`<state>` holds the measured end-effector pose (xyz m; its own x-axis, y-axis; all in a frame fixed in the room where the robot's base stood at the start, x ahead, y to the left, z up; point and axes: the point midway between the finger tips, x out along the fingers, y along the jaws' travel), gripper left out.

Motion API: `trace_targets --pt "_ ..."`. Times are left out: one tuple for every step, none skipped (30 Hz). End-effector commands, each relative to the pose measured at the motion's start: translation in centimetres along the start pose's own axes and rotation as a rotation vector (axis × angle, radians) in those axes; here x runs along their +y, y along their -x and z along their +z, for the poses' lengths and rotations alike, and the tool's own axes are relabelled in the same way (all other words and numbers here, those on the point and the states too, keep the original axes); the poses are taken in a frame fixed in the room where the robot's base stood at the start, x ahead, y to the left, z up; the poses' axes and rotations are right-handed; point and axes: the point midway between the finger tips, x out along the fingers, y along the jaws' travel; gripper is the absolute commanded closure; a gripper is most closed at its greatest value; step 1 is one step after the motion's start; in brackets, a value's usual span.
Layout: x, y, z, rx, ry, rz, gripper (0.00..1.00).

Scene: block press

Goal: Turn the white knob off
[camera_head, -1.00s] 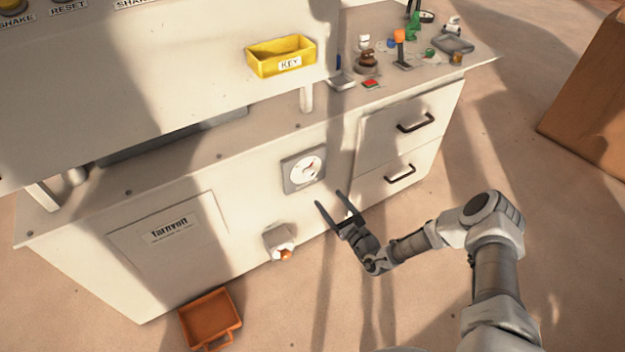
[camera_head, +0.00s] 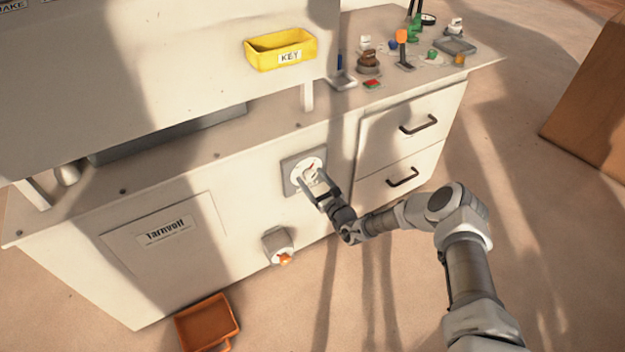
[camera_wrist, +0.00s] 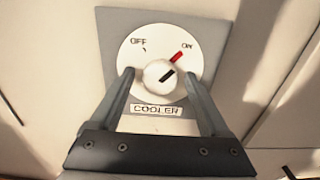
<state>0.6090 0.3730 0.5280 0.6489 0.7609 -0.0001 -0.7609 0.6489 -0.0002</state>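The white knob (camera_wrist: 160,77) sits on a round white dial (camera_wrist: 133,58) marked OFF at upper left and ON at upper right, with a COOLER label below. In the head view the dial's grey plate (camera_head: 290,180) is on the cabinet front, partly covered by my gripper (camera_head: 311,178). In the wrist view my gripper (camera_wrist: 158,80) is open, its two fingers on either side of the knob. I cannot tell whether they touch it.
An orange-tipped fitting (camera_head: 279,245) sticks out of the cabinet front, lower left of the dial. Drawers with dark handles (camera_head: 402,177) are to the right. An orange tray (camera_head: 207,320) lies on the floor.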

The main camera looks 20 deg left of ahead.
Motion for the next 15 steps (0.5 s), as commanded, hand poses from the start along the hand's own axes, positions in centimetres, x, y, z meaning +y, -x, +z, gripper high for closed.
trace_targets --pt "0.00 0.01 0.00 0.000 0.000 0.000 0.30" --pt "0.00 0.02 0.00 0.000 0.000 0.000 0.36" --pt "0.00 0.02 0.00 0.000 0.000 0.000 0.43" --pt "0.00 0.02 0.00 0.000 0.000 0.000 0.48" --pt "0.00 0.03 -0.01 0.000 0.000 0.000 0.54" --pt "0.01 0.03 -0.01 0.000 0.000 0.000 0.61" --pt "0.01 0.03 -0.01 0.000 0.000 0.000 0.66" --pt "0.01 0.04 -0.01 0.000 0.000 0.000 0.72" --pt "0.01 0.04 -0.01 0.000 0.000 0.000 0.79" --pt "0.02 0.04 -0.02 0.000 0.000 0.000 0.84" --pt "0.02 0.04 -0.02 0.000 0.000 0.000 0.90" --pt "0.02 0.04 -0.02 0.000 0.000 0.001 0.97" --pt "0.02 0.05 -0.03 0.000 0.000 0.001 1.00" --pt "0.02 0.05 -0.02 0.000 0.000 0.001 1.00" --pt "0.03 0.05 -0.03 0.000 0.001 0.001 1.00"
